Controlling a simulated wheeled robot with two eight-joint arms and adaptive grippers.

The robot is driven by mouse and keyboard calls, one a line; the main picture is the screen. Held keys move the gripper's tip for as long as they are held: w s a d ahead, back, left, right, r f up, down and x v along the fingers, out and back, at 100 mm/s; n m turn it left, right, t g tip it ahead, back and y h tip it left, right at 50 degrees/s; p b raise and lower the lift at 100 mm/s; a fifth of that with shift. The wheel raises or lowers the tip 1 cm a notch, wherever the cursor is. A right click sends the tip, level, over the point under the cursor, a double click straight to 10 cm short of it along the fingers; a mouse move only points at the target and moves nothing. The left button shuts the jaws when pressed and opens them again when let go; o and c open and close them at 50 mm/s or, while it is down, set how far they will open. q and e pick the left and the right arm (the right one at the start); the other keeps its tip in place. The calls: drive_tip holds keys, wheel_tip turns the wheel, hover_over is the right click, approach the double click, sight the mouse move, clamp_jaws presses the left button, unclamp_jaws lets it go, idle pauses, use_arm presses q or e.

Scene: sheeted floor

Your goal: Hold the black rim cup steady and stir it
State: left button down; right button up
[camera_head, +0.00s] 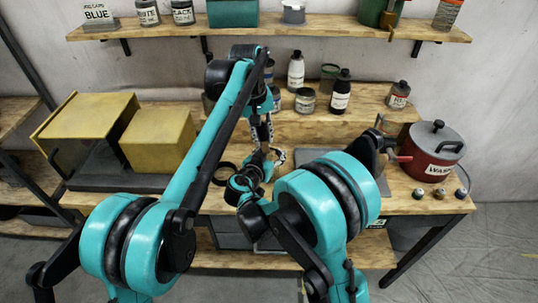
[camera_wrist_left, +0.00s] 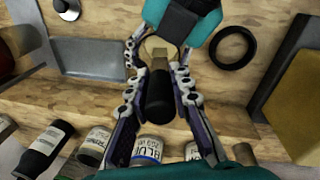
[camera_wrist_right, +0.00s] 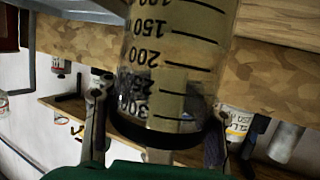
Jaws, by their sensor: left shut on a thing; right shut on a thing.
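The clear cup (camera_wrist_right: 175,70) has black measuring marks and a black rim (camera_wrist_right: 155,135); it fills the middle of the right wrist view. My right gripper (camera_wrist_right: 162,100) is shut on it, one finger on each side. My left gripper (camera_wrist_left: 158,62) is shut on a dark stirrer handle (camera_wrist_left: 160,92). A round tan surface shows just beyond the handle, beside my right arm. In the head view my left gripper (camera_head: 262,130) points down above the bench, close to my right gripper. The cup is mostly hidden there, and I cannot tell how deep the stirrer sits.
A black ring (camera_wrist_left: 233,48) lies on the wooden bench, beside yellow boxes (camera_head: 158,140). A grey tray (camera_wrist_left: 90,45) lies on the other side. A red pot (camera_head: 432,150) stands at the right. Bottles (camera_head: 340,92) and jars stand on the raised shelf behind.

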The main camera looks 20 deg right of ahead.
use_arm(q)
drive_tip(key=shift+s+a+r, duration=0.1)
drive_tip(key=shift+a+r, duration=0.1)
drive_tip(key=shift+r, duration=1.1)
drive_tip(key=shift+a+r, duration=0.2)
drive_tip(key=shift+r, duration=1.05)
drive_tip(key=shift+r, duration=2)
use_arm(e)
drive_tip(key=o, duration=1.6)
drive_tip(key=shift+s+a, duration=0.1)
